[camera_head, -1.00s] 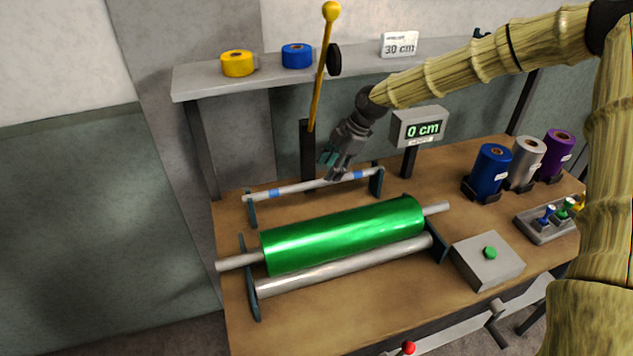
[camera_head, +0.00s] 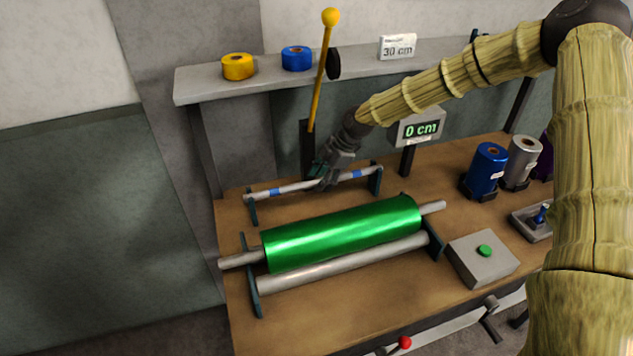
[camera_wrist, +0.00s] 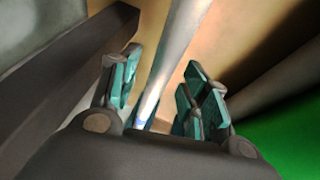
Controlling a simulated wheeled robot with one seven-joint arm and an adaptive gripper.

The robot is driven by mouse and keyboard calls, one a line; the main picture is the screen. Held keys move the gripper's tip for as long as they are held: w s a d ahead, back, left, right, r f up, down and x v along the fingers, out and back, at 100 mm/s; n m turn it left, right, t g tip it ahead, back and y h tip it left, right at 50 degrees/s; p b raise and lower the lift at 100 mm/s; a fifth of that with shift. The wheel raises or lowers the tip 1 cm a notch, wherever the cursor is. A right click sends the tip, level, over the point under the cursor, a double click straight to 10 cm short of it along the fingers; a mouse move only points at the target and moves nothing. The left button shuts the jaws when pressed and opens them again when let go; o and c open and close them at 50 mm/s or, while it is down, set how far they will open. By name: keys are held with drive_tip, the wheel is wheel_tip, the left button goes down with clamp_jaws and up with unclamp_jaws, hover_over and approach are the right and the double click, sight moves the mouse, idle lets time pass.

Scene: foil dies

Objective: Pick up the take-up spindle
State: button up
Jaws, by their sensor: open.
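The take-up spindle (camera_head: 297,187) is a thin pale rod with blue bands, lying across two dark end brackets at the back of the bench. My gripper (camera_head: 322,184) is at the middle of the rod, pointing down and hiding part of it. In the wrist view the rod (camera_wrist: 180,55) runs between the teal fingers of my gripper (camera_wrist: 163,70), with a blue band near the palm. The fingers stand apart on both sides of the rod, with gaps visible. The rod still rests in its brackets.
A green foil roll (camera_head: 345,233) on a grey shaft lies in front, above a grey roller (camera_head: 345,264). A yellow-knobbed lever (camera_head: 318,90) rises just behind my gripper. A display (camera_head: 418,128) reading 0 cm and a green-button box (camera_head: 483,258) stand to the right.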

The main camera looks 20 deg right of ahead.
clamp_jaws()
drive_tip(key=shift+r, duration=0.2)
